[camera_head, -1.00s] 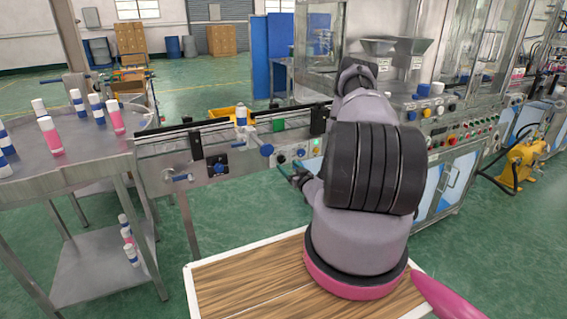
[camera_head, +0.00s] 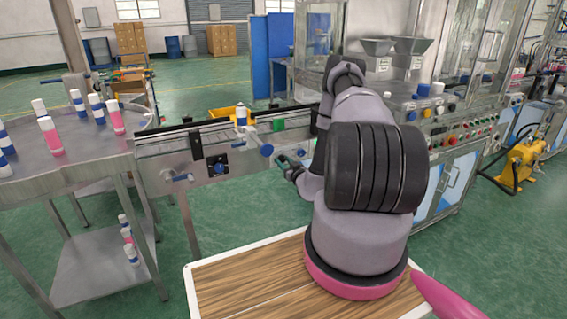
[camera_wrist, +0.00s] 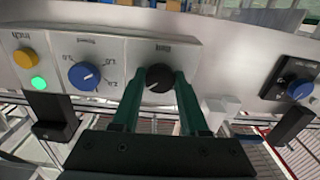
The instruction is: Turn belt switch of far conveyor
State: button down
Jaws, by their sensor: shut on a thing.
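The far conveyor (camera_head: 217,140) runs along the machine line in the head view. In the wrist view its control panel (camera_wrist: 118,60) fills the upper middle. The black belt switch knob (camera_wrist: 159,77) is at the panel's right. My gripper (camera_wrist: 158,88) has its two green fingers on either side of this knob, shut on it. The knob's pointer mark is slanted, and its label is hard to read. In the head view, my gripper (camera_head: 283,161) is at the conveyor's front side, and my arm hides most of the panel.
A blue speed knob (camera_wrist: 84,77), a yellow inch button (camera_wrist: 25,58) and a lit green lamp (camera_wrist: 39,83) lie left of the switch. Another blue knob (camera_wrist: 300,90) is at the right. A round steel table (camera_head: 70,160) with several bottles stands left of the conveyor.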

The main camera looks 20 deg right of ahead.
jog(key=shift+n, duration=0.3)
jog(key=n, duration=0.3)
jog(key=shift+n, duration=0.3)
jog(key=n, duration=1.5)
jog(key=shift+n, duration=0.3)
jog(key=shift+c, duration=2.1)
grip_release()
